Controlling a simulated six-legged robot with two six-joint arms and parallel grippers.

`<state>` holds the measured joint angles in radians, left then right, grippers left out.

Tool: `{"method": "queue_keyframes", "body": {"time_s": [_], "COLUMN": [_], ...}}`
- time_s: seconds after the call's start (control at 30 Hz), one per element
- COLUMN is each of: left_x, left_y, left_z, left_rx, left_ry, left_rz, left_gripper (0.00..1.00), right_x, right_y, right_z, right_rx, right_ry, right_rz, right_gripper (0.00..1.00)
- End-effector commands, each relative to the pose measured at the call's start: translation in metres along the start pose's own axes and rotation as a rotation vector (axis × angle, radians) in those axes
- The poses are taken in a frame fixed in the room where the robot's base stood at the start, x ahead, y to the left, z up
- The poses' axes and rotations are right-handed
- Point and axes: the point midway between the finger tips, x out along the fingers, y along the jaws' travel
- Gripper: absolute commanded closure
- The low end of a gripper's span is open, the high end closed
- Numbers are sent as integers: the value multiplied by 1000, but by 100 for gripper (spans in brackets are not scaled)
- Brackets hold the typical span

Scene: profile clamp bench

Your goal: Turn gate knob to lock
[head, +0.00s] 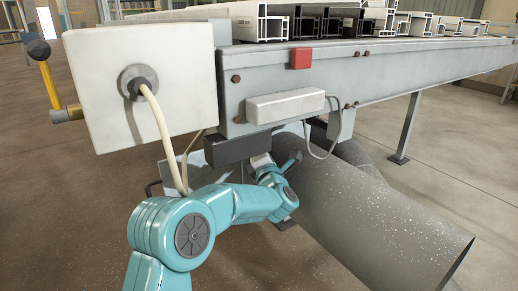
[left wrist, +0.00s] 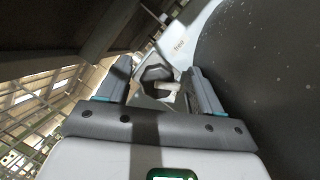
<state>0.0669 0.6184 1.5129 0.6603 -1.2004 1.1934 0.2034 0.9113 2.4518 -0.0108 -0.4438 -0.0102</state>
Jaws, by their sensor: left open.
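In the left wrist view, my left gripper (left wrist: 158,70) is open, with one dark finger on each side of the picture's middle. Between and beyond the fingers is a dark, faceted knob-like part (left wrist: 156,73) on a pale panel (left wrist: 185,38); it looks like the gate knob. A small light piece beside it partly overlaps it. I see no contact between the fingers and the knob. In the head view my teal left arm reaches under the bench (head: 390,78), and its gripper is mostly hidden there. The knob cannot be made out in that view. My right gripper is not in view.
A large grey duct (head: 390,225) lies right of my left arm and fills the wrist view's right side. A white box (head: 140,85) with a cable and a dark block (head: 232,149) hang close above the arm. Several profiles (head: 262,22) rest on the bench.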

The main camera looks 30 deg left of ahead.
Motion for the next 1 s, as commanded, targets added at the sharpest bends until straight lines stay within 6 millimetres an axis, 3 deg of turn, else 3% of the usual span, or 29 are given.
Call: {"method": "queue_keyframes", "body": {"time_s": [0.13,0.3,0.67,1.0], "left_x": [-1,-2,-2,-2], "left_y": [-1,-1,0,2], "left_z": [2,2,2,2], "left_rx": [0,0,48,253], "left_ry": [-1,-1,0,0], "left_rz": [-1,-1,-22,-110], "left_gripper": [34,88,88,88], "right_x": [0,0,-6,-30], "right_y": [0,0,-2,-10], "right_z": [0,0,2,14], "right_rx": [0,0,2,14], "right_ry": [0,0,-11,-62], "right_rz": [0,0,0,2], "right_gripper": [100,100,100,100]}}
